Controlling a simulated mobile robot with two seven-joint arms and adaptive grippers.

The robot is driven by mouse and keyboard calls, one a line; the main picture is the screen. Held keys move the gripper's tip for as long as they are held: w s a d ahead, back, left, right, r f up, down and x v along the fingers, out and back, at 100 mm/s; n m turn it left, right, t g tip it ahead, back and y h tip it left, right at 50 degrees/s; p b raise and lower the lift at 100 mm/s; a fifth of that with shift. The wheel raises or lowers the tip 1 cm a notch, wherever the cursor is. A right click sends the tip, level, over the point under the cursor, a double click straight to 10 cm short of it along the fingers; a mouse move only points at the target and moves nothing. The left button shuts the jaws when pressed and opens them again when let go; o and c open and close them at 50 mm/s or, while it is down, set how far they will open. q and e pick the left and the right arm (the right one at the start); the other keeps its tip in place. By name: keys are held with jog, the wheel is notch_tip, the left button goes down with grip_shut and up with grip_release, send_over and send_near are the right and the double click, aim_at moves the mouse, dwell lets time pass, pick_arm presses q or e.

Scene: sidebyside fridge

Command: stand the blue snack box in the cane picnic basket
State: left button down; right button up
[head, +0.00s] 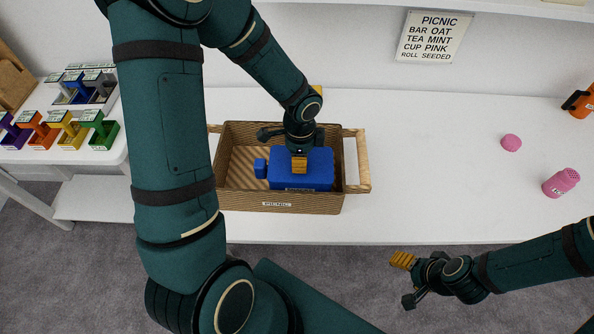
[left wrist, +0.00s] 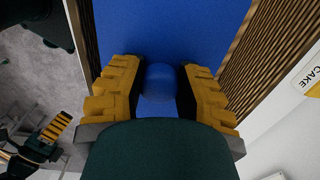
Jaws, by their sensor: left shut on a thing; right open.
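The blue snack box (head: 318,176) is inside the cane picnic basket (head: 280,202), towards its right end. A small blue part sticks out at its left, and a label shows low on its front. My left gripper (head: 299,162) is over the box inside the basket. In the left wrist view, its yellow-padded fingers are shut on a round blue knob (left wrist: 160,82) of the blue box (left wrist: 165,30). Whether the box touches the basket floor is hidden. My right gripper (head: 405,281) is open and empty, in front of the table's front edge.
Coloured holders (head: 66,131) stand at the left. A picnic sign (head: 434,37) hangs behind. The table right of the basket is clear.

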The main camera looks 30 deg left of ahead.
pick_arm(q)
jog(key=shift+f+b, duration=0.5)
jog(key=shift+f, duration=2.05)
jog(key=shift+f, duration=0.1)
jog(key=c, duration=0.7)
grip_release()
jog(key=shift+c, duration=0.2)
jog(key=shift+r, duration=0.25)
notch_tip(320, 180, up, 12)
jog(key=p, duration=0.2)
jog(key=shift+p, duration=0.4)
